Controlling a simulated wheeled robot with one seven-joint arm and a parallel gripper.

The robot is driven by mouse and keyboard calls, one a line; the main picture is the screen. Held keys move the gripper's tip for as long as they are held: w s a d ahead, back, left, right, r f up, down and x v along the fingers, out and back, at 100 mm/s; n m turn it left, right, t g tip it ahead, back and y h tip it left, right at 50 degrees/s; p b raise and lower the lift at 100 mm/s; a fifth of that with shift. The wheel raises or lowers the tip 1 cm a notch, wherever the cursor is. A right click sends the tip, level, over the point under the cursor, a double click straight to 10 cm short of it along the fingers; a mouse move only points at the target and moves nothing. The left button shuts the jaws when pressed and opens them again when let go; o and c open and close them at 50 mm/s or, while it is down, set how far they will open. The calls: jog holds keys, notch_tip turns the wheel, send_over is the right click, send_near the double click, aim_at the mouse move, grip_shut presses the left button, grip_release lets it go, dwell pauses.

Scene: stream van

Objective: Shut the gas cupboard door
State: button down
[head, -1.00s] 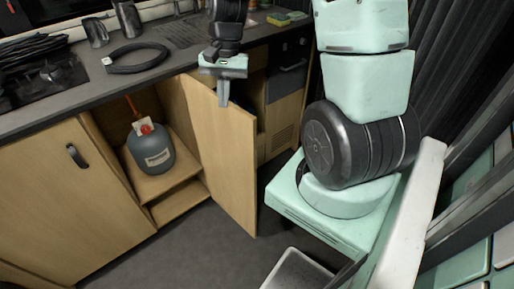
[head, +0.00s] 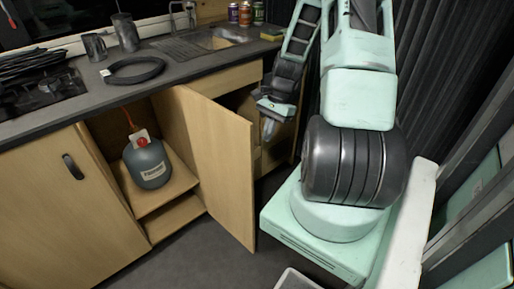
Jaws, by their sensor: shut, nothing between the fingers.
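The gas cupboard door (head: 224,170) is a light wood panel, standing wide open and swung out from the counter front. The open cupboard (head: 127,190) to its left holds a grey gas bottle (head: 150,168) with a red valve and an orange hose, standing on a wooden shelf. My gripper (head: 269,129) points down with its fingers shut and empty. In the picture it is just right of the door's upper outer corner, on the door's far side from the bottle. I cannot tell whether it touches the door; a gap seems to show between them.
A shut cupboard door with a black handle (head: 73,167) is at left. Clear grey floor (head: 195,258) lies in front of the open door.

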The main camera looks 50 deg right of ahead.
jog(key=shift+w+a+f, duration=0.1)
jog(key=shift+a+f, duration=0.4)
jog(key=shift+a, duration=0.35)
jog(key=shift+w+a+f, duration=0.1)
jog(key=shift+a+f, duration=0.35)
jog(key=shift+a, duration=0.45)
jog(key=shift+w+a+f, duration=0.1)
jog(key=shift+a+f, duration=0.4)
jog(key=shift+a, duration=0.35)
